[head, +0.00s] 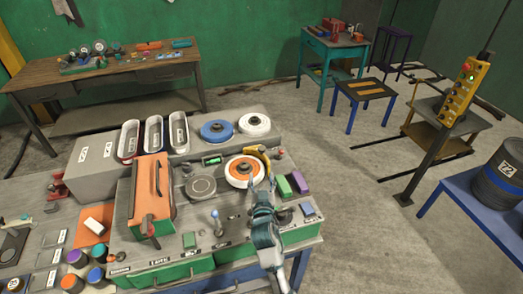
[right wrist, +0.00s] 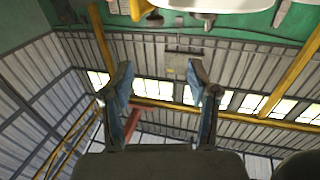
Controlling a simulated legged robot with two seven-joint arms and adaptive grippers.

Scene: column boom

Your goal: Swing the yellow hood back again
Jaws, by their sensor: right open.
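The yellow hood (head: 263,157) is a small curved piece on the bench-top panel, at the back right edge of an orange and white disc (head: 243,171). My right gripper (head: 261,182) is open, with its fingers pointing away from me, just in front of the hood and beside the disc. I cannot tell whether a finger touches the hood. In the right wrist view the two fingers (right wrist: 160,85) stand apart with nothing between them. A yellow piece (right wrist: 139,9) at the top edge there may be the hood. My left gripper is not in view.
An orange-topped box (head: 152,193) stands left on the panel. A blue disc (head: 216,131) and a white disc (head: 254,125) lie behind. Green and purple blocks (head: 298,182) sit close right of my gripper. Open floor lies to the right of the bench.

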